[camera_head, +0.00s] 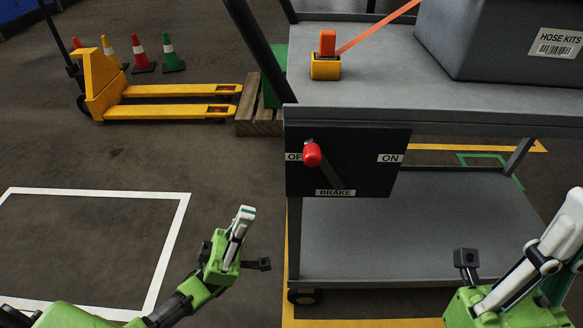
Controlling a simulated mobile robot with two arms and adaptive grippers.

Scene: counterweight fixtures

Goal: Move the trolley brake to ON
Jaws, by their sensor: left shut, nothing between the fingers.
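The trolley brake is a lever with a red knob (312,155) on a black panel (362,143) at the near end of the grey trolley. The knob is at the left, over the end of the OFF label (293,157). The ON label (390,158) is at the panel's right, and a BRAKE label (335,193) is below. My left gripper (245,213) is shut and empty, left of and lower than the knob in the picture, apart from it. My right gripper (574,208) is at the right edge, partly cut off; its fingers are unclear.
The trolley top (380,75) carries a grey HOSE KITS bin (500,45) and a yellow strap fitting (326,67) with an orange strap. Its lower shelf (400,235) is bare. A yellow pallet jack (150,95) and several cones stand behind left.

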